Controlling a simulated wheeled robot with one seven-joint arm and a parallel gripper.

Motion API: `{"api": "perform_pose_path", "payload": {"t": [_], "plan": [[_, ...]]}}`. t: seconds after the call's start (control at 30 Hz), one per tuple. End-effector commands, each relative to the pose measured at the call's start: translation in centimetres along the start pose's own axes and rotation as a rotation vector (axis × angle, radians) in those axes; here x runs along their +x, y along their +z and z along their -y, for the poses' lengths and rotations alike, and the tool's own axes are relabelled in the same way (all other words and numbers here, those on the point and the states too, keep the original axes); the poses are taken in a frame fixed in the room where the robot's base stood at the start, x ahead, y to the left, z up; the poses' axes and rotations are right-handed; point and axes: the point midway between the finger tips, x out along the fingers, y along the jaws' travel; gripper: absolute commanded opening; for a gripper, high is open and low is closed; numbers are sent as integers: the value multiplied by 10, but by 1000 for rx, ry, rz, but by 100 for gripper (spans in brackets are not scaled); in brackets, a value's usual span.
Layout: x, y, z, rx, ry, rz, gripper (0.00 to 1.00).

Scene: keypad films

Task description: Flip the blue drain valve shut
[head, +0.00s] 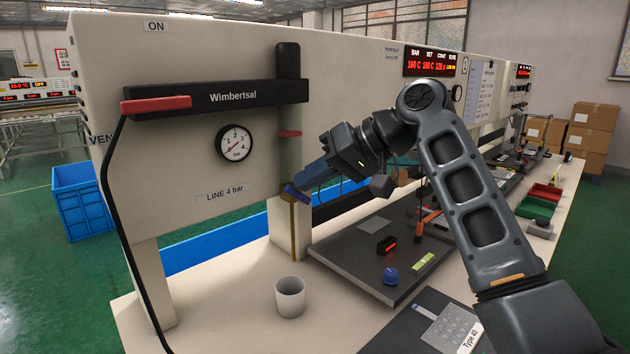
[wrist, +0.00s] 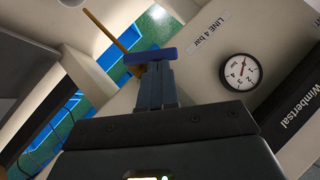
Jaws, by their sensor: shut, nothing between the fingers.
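The blue drain valve handle (head: 293,191) sits at the top of a thin brass pipe (head: 292,232), which runs down the front of a pale post. The handle lies slanted across the pipe in the head view. In the wrist view the blue handle (wrist: 138,57) lies crosswise just beyond my fingertips, with the brass pipe (wrist: 104,31) running off to the upper left. My gripper (head: 304,186) is shut and empty, its tips at the handle; it also shows in the wrist view (wrist: 157,66). Whether the tips touch the handle I cannot tell.
A pressure gauge (head: 234,144) and the "Wimbertsal" bar (head: 235,97) are on the panel above left. A white cup (head: 289,297) stands on the bench below. A dark plate (head: 345,262) with a blue knob (head: 391,276) lies right of it. A black cable hangs at left.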

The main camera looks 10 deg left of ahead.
Motion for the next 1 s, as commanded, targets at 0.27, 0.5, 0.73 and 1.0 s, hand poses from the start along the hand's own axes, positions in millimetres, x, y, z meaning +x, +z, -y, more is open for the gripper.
{"api": "perform_pose_path", "payload": {"t": [0.27, 0.5, 0.73, 1.0], "plan": [[7, 6, 10, -188, 184, 1, 0], [11, 10, 11, -276, 274, 0, 0], [10, 9, 12, -273, 272, 0, 0], [3, 2, 19, -272, 272, 0, 0]]}}
